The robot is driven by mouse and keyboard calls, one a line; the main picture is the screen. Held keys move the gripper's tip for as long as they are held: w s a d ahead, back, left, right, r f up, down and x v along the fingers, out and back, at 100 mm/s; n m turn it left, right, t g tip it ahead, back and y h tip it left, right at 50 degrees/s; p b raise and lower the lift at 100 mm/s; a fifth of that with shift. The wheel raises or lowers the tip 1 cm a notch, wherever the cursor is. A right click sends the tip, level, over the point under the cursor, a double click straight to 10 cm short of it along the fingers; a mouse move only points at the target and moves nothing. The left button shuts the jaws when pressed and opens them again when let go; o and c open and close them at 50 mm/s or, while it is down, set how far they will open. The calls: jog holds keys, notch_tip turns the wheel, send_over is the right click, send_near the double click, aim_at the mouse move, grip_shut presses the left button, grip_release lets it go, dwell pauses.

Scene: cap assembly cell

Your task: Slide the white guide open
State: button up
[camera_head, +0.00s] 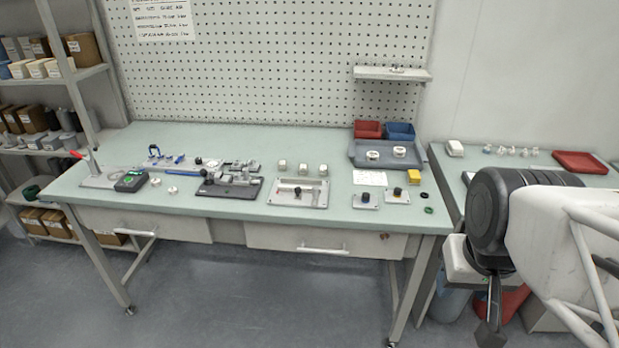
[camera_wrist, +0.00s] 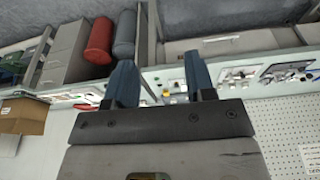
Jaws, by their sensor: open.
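A pale metal plate fixture (camera_head: 312,205) lies near the front middle of the bench, with a slim light bar and a small dark knob on it. Several small white blocks (camera_head: 281,167) stand behind it. Which of these pale parts is the white guide, and whether it is open or closed, is too small to tell. My gripper (camera_head: 490,335) hangs beyond the bench's right end, far from the fixture, its tips near the bottom edge of the head view. In the wrist view its two blue-grey fingers (camera_wrist: 160,82) stand apart with nothing between them.
The green bench top (camera_head: 235,145) holds a dark fixture (camera_head: 230,187), a red-handled clamp (camera_head: 77,155), two small knobbed plates (camera_head: 396,196) and a grey tray (camera_head: 372,160) with red and blue bins behind it. A second table stands at right; a pegboard rises behind.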

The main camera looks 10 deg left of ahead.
dwell(0.3)
jog(key=w+a+r+n+g, duration=0.15)
jog(key=w+a, duration=0.45)
jog(key=w, duration=0.9)
jog(key=w+a+n, duration=0.3)
jog(key=w+a, duration=0.3)
jog(key=w, duration=0.8)
jog(key=w+a+f+n, duration=0.1)
jog(key=w+a+f, duration=0.4)
jog(key=w+a, duration=0.1)
jog(key=w+a+f+n, duration=0.2)
jog(key=w+a+f, duration=0.3)
jog(key=w+a, duration=0.2)
jog(key=w+a+f+n+g, duration=0.1)
jog(key=w+a+f, duration=0.4)
jog(key=w, duration=0.4)
jog(key=shift+a+n, duration=0.25)
jog(key=shift+a, duration=0.55)
jog(key=shift+w+a+f, duration=0.3)
jog(key=shift+a+f, duration=0.15)
jog(key=shift+f, duration=0.15)
